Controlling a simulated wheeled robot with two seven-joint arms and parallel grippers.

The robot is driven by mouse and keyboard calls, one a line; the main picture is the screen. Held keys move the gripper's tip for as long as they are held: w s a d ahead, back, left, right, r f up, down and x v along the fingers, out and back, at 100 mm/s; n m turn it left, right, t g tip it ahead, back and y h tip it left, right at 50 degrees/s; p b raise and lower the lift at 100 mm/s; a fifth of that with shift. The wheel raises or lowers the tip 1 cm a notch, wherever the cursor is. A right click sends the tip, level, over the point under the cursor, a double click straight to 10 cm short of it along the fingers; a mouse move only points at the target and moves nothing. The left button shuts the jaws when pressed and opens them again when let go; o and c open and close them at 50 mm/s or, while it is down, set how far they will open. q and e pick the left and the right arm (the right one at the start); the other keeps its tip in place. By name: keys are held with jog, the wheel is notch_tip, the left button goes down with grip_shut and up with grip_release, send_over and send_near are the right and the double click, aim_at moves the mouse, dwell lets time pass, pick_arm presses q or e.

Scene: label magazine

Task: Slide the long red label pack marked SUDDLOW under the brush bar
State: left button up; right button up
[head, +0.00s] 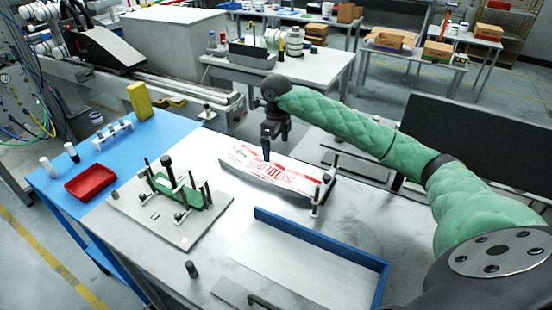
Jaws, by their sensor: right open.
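The long label pack (283,178) lies on the grey table, white on top with large red print that reads SUDDLOW upside down. Its right end is at a low bar on two posts, which looks like the brush bar (323,194); I cannot tell whether the end is under the bar or just short of it. My right gripper (267,156) points down at the back edge of the pack, left of the bar, with its jaws open. I cannot tell whether its fingertips touch the pack. My left gripper is not in view.
A blue-edged tray (318,238) stands in front of the pack. A plate with a green fixture and upright pins (178,190) is to the left. A red bin (91,183) and yellow block (140,101) are on the blue table. A dark panel (480,137) stands behind my right arm.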

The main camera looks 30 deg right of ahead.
aim_at(289, 179)
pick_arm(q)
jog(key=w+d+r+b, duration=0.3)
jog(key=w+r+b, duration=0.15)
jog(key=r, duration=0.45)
pick_arm(e)
notch_tip(289, 179, down, 5)
jog(key=shift+f, duration=0.15)
pick_arm(q)
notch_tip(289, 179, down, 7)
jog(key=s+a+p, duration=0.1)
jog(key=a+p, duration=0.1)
jog(key=p, duration=0.1)
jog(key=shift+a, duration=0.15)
pick_arm(e)
jog(key=shift+f, duration=3.85)
jog(key=shift+r, duration=0.1)
jog(key=c, duration=1.2)
jog(key=shift+d, duration=0.1)
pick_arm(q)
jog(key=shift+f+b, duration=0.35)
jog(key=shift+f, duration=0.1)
pick_arm(e)
jog(key=shift+s+d, duration=0.4)
jog(key=shift+s, duration=0.3)
jog(key=shift+s+d, duration=0.4)
jog(key=shift+s, duration=0.3)
jog(key=shift+s+d, duration=0.4)
jog(key=shift+s, duration=0.3)
jog(key=o, duration=1.2)
